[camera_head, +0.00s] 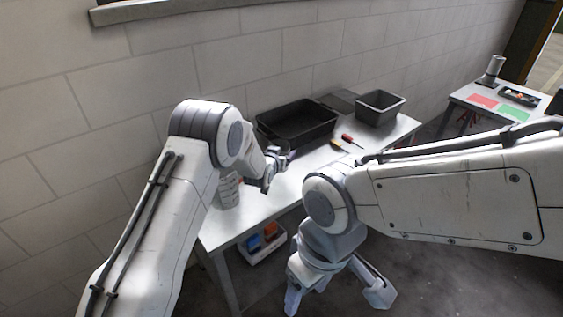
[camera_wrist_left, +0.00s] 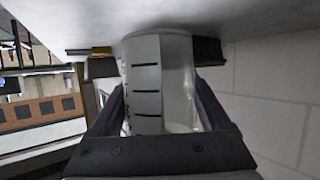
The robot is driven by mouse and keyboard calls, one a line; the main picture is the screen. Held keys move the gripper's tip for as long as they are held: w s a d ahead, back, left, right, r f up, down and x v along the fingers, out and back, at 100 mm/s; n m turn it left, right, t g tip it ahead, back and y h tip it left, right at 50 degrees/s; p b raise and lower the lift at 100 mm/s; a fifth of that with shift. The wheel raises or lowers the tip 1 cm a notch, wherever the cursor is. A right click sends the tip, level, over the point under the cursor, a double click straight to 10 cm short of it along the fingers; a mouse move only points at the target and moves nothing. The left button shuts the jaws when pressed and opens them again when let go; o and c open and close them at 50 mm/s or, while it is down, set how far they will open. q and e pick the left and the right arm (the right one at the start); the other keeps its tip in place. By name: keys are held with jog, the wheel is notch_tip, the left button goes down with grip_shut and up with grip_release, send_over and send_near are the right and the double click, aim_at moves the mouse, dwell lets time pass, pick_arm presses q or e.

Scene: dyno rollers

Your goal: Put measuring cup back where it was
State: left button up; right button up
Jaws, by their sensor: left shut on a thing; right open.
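The measuring cup (camera_head: 229,192), pale and see-through with dark marks, is at the left end of the white worktable (camera_head: 238,226), near the wall. My left gripper is shut on it; in the left wrist view the cup (camera_wrist_left: 160,85) sits between the two fingers (camera_wrist_left: 155,58). That view is upside down, and the cup's base is at or very near the tabletop; I cannot tell whether it touches. My left arm hides part of the gripper in the head view. My right gripper (camera_head: 338,292) is open and empty, in front of the table and low.
A black tray (camera_head: 297,140) and a grey bin (camera_head: 380,92) stand at the table's back. Two screwdrivers (camera_head: 346,143) lie near them. Blue and orange bins (camera_head: 262,238) sit below the tabletop. A second table (camera_head: 460,99) with red and green mats is at right.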

pick_arm(q)
notch_tip(320, 180, down, 4)
jog(key=shift+p, duration=0.45)
jog(key=shift+f, duration=0.2)
jog(key=o, duration=1.3)
jog(key=shift+r, duration=0.1)
